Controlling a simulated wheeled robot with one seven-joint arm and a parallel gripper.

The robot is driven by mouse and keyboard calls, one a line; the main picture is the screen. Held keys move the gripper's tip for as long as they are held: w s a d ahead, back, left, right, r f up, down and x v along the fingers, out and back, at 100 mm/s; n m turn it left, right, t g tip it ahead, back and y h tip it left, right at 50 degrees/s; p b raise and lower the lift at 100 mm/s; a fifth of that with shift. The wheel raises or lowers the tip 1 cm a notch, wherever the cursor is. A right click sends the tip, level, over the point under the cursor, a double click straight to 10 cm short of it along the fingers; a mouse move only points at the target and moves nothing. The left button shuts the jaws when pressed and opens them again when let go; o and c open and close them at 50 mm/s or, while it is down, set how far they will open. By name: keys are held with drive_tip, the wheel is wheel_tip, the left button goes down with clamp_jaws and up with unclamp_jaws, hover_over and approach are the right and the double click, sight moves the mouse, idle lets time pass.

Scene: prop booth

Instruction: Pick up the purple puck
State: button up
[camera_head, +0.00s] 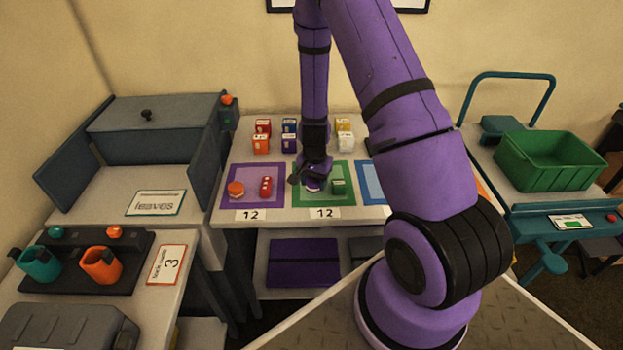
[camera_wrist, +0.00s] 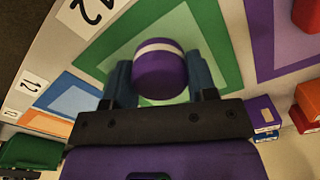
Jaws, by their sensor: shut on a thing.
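The purple puck (camera_wrist: 160,75), with a pale band across it, sits between the two fingers of my gripper (camera_wrist: 160,82) in the wrist view. The fingers press on it from both sides, so my gripper is shut on it. The green-bordered mat (camera_wrist: 208,25) lies behind the puck in that view. In the head view my gripper (camera_head: 312,182) is over the green mat (camera_head: 303,199), and only a small part of the puck (camera_head: 312,188) shows under it. I cannot tell whether the puck touches the mat.
The purple mat (camera_head: 228,196) at left holds an orange puck (camera_head: 236,188) and a red block (camera_head: 266,186). A blue mat (camera_head: 370,184) is at right. Several small boxes stand behind (camera_head: 289,144).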

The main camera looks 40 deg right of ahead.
drive_tip(key=s+a+r, duration=0.1)
drive_tip(key=s+a, duration=0.4)
drive_tip(key=s, duration=0.6)
drive_tip(key=shift+s, duration=0.4)
drive_tip(key=shift+w+r, duration=0.1)
drive_tip(key=w+a+n, duration=0.1)
drive_tip(key=w+n, duration=0.1)
drive_tip(key=w, duration=0.2)
drive_tip(key=w+a+n, duration=0.1)
drive_tip(key=w+n, duration=0.1)
drive_tip(key=w, duration=0.2)
drive_tip(key=w+a+r+n, duration=0.1)
drive_tip(key=w+n, duration=0.1)
drive_tip(key=w, duration=0.2)
drive_tip(key=shift+w+a+n, duration=0.2)
drive_tip(key=shift+a+n, duration=0.1)
drive_tip(key=shift+a, duration=0.1)
drive_tip(key=w+a+r+n, duration=0.1)
drive_tip(key=w, duration=0.1)
drive_tip(key=w+a+r+n, duration=0.1)
drive_tip(key=w+n, duration=0.1)
drive_tip(key=w, duration=0.1)
drive_tip(key=w+a+n, duration=0.1)
drive_tip(key=w+n, duration=0.1)
drive_tip(key=w, duration=0.1)
drive_tip(key=shift+r, duration=0.4)
drive_tip(key=shift+s, duration=0.1)
